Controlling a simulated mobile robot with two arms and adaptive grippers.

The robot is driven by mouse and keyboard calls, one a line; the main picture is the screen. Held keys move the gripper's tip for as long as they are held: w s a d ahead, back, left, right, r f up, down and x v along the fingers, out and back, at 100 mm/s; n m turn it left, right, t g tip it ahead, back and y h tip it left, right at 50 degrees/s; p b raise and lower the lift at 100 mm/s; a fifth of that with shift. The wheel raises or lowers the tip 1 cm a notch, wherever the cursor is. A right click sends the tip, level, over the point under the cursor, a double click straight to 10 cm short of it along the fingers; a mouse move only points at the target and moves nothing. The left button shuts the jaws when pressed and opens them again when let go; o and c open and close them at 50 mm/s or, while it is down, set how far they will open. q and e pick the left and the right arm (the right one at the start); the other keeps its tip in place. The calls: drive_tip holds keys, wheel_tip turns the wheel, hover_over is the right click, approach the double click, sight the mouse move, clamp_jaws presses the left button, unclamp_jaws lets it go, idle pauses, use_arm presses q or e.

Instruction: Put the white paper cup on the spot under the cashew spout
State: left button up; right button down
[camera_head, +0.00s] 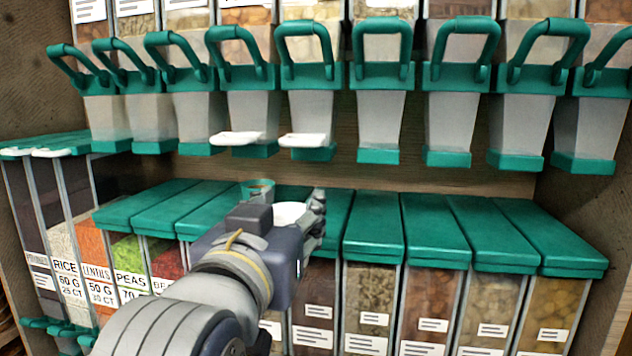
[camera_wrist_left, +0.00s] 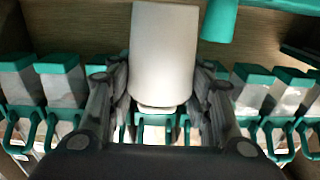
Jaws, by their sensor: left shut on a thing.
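My left gripper (camera_head: 308,212) is shut on the white paper cup (camera_wrist_left: 165,55), with a finger on each side of it in the left wrist view. In the head view, only a small part of the cup (camera_head: 289,213) shows behind the gripper. It is held over the green lids of the lower bins, below the row of spouts. The spouts (camera_head: 306,140) have green U-shaped handles. No cashew label is readable, so I cannot tell which spout is the cashew one. The spot under it cannot be made out. My right gripper is not in view.
Lower bins with green lids (camera_head: 430,228) fill the front; the lids to the right are clear. A wooden wall (camera_head: 598,170) closes the right side.

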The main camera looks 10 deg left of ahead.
use_arm(q)
drive_tip(key=shift+w+r+p, duration=0.25)
drive_tip(key=shift+w+p, duration=0.2)
drive_tip(key=shift+p, duration=0.15)
drive_tip(key=w, duration=0.8)
drive_tip(key=w+b, duration=0.1)
drive_tip(key=w, duration=0.2)
drive_tip(key=shift+w+f, duration=0.4)
drive_tip(key=shift+w+a+r, duration=0.1)
drive_tip(key=shift+w, duration=1.3)
drive_tip(key=shift+w+f, duration=0.65)
drive_tip(key=shift+f, duration=0.2)
drive_tip(key=shift+s+r, duration=0.1)
drive_tip(key=shift+s, duration=0.1)
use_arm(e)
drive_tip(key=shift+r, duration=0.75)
